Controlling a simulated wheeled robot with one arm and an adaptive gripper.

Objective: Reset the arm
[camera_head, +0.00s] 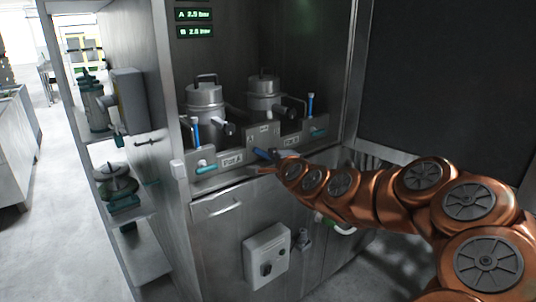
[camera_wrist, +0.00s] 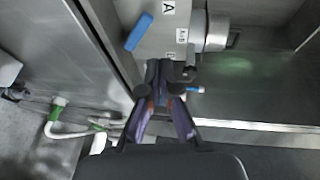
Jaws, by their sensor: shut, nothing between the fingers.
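My gripper (camera_head: 262,155) is at the end of my copper arm, in front of the steel cabinet's panel, between the two pot stations in the head view. In the wrist view its two dark fingers (camera_wrist: 158,75) converge and are shut, with nothing held. A blue lever (camera_wrist: 139,32) lies beyond the fingertips, and a smaller blue piece (camera_wrist: 194,89) shows just right of them. Whether the fingertips touch the panel cannot be told.
Two lidded steel pots, left (camera_head: 205,97) and right (camera_head: 264,88), stand in the cabinet recess behind blue upright levers (camera_head: 196,130) and teal handles (camera_head: 206,169). A grey control box (camera_head: 266,256) juts from the cabinet front. Shelves (camera_head: 130,215) stand left; open floor (camera_head: 60,220) lies beyond.

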